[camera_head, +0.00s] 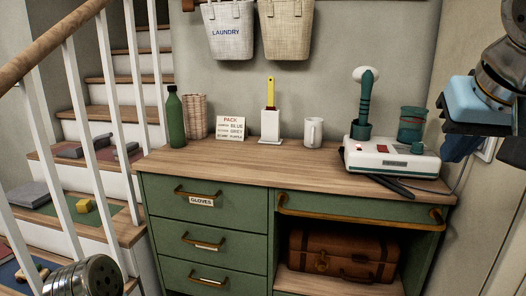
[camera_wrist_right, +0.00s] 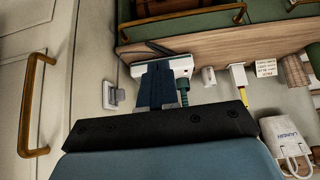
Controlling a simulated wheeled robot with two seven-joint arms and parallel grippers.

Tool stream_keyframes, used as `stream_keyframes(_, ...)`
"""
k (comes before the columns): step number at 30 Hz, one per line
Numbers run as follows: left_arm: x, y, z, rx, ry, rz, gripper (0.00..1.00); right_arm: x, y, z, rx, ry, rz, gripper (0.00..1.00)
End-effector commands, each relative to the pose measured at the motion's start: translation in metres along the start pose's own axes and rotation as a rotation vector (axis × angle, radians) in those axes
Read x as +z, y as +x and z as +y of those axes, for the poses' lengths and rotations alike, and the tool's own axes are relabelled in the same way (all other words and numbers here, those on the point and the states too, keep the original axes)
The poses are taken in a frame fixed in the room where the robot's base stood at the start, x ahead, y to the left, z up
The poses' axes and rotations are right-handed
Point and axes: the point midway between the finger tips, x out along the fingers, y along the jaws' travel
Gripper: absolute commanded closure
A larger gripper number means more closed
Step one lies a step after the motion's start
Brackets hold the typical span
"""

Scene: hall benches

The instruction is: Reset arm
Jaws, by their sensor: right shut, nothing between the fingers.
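My right gripper (camera_head: 461,147) is at the upper right in the head view, raised in front of the wall to the right of the bench. It is shut and empty, apart from everything on the bench. In the right wrist view its dark fingers (camera_wrist_right: 156,84) are together with nothing between them. The wrist view is tipped, with the bench showing at the top. A metal joint of my left arm shows at the lower left of the head view; the left gripper is out of the picture.
The green bench's wooden top (camera_head: 230,160) holds a green bottle (camera_head: 176,118), a mug (camera_head: 313,132) and a white device (camera_head: 390,158). A brown suitcase (camera_head: 343,256) sits below. A stair railing (camera_head: 52,42) stands left. A door handle (camera_wrist_right: 38,105) shows in the wrist view.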

Motion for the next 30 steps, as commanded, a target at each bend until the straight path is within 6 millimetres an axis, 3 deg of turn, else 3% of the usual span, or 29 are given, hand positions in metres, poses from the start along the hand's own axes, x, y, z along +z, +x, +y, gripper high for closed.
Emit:
stream_keyframes(11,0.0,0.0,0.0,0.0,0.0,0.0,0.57,-0.01,0.052,-0.026,-0.031,-0.065,-0.035,1.0)
stream_keyframes(17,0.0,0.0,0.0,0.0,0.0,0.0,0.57,-0.013,0.106,-0.05,-0.069,-0.122,-0.074,1.0)
stream_keyframes(22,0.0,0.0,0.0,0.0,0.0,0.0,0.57,-0.006,0.172,-0.08,-0.124,-0.182,-0.122,1.0)
stream_keyframes(25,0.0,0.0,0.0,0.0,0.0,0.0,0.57,0.009,0.226,-0.102,-0.173,-0.219,-0.167,1.0)
stream_keyframes(28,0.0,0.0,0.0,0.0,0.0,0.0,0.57,0.039,0.296,-0.129,-0.244,-0.251,-0.232,1.0)
stream_keyframes(30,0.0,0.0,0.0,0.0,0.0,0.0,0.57,0.072,0.346,-0.147,-0.3,-0.261,-0.281,1.0)
